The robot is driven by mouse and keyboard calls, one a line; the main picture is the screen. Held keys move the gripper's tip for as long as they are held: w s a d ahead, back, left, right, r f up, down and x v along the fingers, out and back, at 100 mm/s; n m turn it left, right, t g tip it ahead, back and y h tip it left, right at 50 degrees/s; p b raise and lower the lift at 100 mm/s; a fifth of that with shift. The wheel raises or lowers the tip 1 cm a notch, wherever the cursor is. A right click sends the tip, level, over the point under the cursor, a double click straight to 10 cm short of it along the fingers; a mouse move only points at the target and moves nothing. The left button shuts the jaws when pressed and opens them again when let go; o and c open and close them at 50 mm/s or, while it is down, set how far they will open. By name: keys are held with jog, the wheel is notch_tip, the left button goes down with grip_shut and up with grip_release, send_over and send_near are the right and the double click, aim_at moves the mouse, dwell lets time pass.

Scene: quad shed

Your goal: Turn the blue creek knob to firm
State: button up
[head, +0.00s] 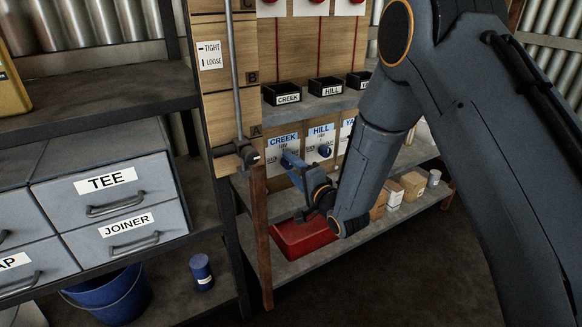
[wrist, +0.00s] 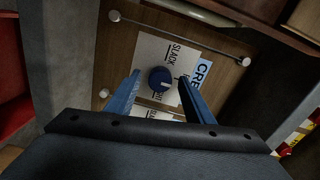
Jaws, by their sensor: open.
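The blue creek knob (wrist: 161,79) is on a white card (wrist: 150,50) beside the partly visible CREEK label (wrist: 203,74) in the wrist view. A pale pointer mark shows on the knob, and its exact setting is hard to tell. SLACK is readable on the card; the other setting words are too small or partly covered. My gripper (wrist: 159,76) is open, with one blue finger on each side of the knob; contact cannot be told.
The HILL panel (head: 320,132) with its blue knob (head: 325,151) is just to the right. Black bins, including the CREEK bin (head: 282,94), stand on a shelf above. A red tray (head: 303,238) lies below my gripper. A metal rod (wrist: 185,40) runs alongside the card.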

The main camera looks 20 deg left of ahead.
jog(key=p+v, duration=0.1)
jog(key=v, duration=0.6)
jog(key=s+d+r+n+g+h, duration=0.2)
jog(key=d+n+h, duration=0.1)
jog(key=d+h, duration=0.3)
jog(key=s+d+r+n+g+h, duration=0.2)
jog(key=s+d+r+h, duration=0.1)
jog(key=d, duration=0.5)
jog(key=s+d+r+n+g+h, duration=0.15)
jog(key=s+d, duration=0.25)
jog(key=s, duration=0.4)
jog(key=s+d+r+n+g+h, duration=0.1)
jog(key=s+d+r+n+g, duration=0.2)
jog(key=s, duration=0.5)
jog(key=s+d+r+n+g+h, duration=0.1)
jog(key=s+d+g, duration=0.2)
jog(key=s+d, duration=0.35)
jog(key=s+d+r+m+p, duration=0.3)
jog(key=d+r+p, duration=0.8)
jog(key=p, duration=1.1)
notch_tip(320, 180, up, 4)
jog(key=shift+s+f+m+h, duration=0.1)
jog(key=shift+s+m+h, duration=0.1)
jog(key=shift+m+h, duration=0.35)
